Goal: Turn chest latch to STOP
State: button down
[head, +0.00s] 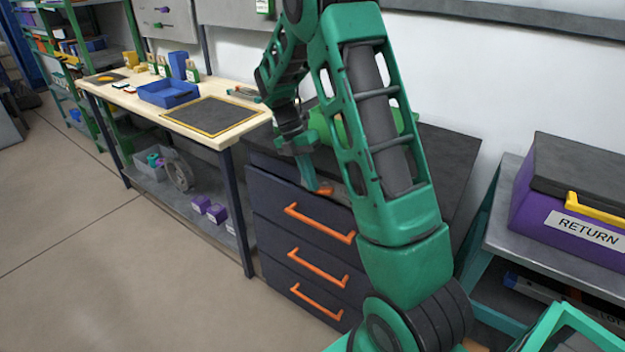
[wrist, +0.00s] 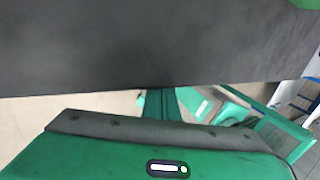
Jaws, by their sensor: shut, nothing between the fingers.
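The chest (head: 272,212) is a dark cabinet with three drawers and orange bar handles. A small orange part, likely the chest latch (head: 327,187), shows on its upper front, partly hidden by my gripper and arm. Its turn position and any STOP marking cannot be read. My gripper (head: 318,187) points down at the upper front of the chest, right by the orange part. It is shut and empty; whether it touches the part I cannot tell. In the wrist view, a dark surface fills the top and my green gripper body fills the bottom; the latch does not show there.
A wooden workbench (head: 235,112) with a blue tray (head: 168,93) and a dark mat stands left of the chest. A purple RETURN box (head: 567,235) sits on a grey table at the right. The floor (head: 120,270) in front of the bench is clear.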

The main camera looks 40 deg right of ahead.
jog(key=shift+w+a+f, duration=0.1)
jog(key=shift+w+f, duration=0.3)
jog(key=shift+f, duration=0.55)
jog(key=shift+w, duration=0.15)
dwell(0.4)
jog(key=w+a+r, duration=0.3)
jog(key=w+r, duration=0.6)
jog(key=w, duration=0.1)
jog(key=shift+a, duration=0.35)
jog(key=shift+s, duration=0.1)
